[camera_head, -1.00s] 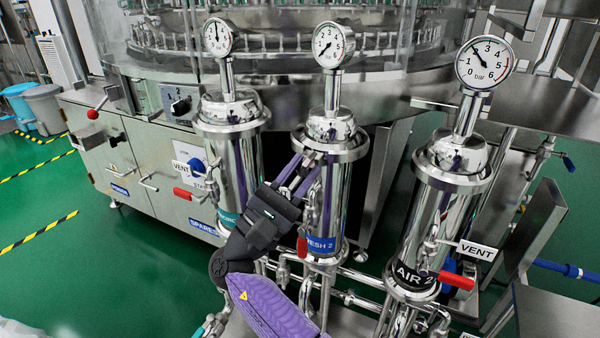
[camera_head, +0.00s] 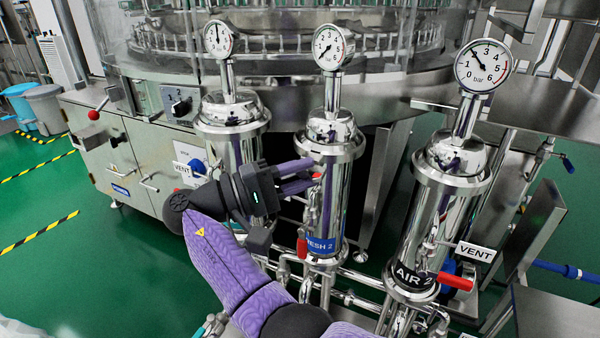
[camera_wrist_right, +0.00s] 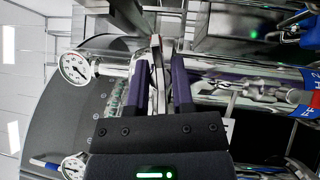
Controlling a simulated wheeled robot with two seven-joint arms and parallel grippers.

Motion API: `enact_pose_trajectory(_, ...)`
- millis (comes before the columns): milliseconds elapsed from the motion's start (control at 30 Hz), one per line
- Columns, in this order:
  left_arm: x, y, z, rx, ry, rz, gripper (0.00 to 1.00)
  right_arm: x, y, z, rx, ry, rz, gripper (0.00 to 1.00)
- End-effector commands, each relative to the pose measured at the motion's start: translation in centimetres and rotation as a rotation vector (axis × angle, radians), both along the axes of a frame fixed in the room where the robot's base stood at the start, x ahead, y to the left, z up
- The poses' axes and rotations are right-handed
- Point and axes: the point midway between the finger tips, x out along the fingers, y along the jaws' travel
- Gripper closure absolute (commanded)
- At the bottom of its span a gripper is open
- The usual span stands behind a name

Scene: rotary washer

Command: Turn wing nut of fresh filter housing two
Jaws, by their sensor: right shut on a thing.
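The fresh filter housing two (camera_head: 340,200) is the middle polished steel cylinder in the head view, with a blue label (camera_head: 321,246) reading "ESH 2", its start hidden. My right gripper (camera_head: 315,173) reaches from the left to its upper body, just below the clamp ring (camera_head: 345,152). The purple fingers lie nearly level in that view. In the right wrist view, the gripper (camera_wrist_right: 160,62) has a thin metal piece, the wing nut (camera_wrist_right: 157,56), between its fingers and is shut on it. The nut is mostly hidden in the head view. My left gripper is out of view.
The left housing (camera_head: 233,140) and the "AIR 2" housing (camera_head: 440,215) flank the middle one. Gauges (camera_head: 328,46) stand on top. A red valve handle (camera_head: 302,249) and pipes (camera_head: 360,278) sit low. The washer cabinet (camera_head: 130,150) is behind at left.

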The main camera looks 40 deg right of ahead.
Motion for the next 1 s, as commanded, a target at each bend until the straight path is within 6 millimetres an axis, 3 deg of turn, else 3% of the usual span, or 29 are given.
enact_pose_trajectory(400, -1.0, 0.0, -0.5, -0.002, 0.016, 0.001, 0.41, 0.0, 0.0, 0.0, 0.074, -0.173, 0.000, 1.00)
enact_pose_trajectory(1000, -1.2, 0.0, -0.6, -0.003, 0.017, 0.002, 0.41, 0.0, 0.0, -0.1, 0.087, -0.201, -0.002, 1.00)
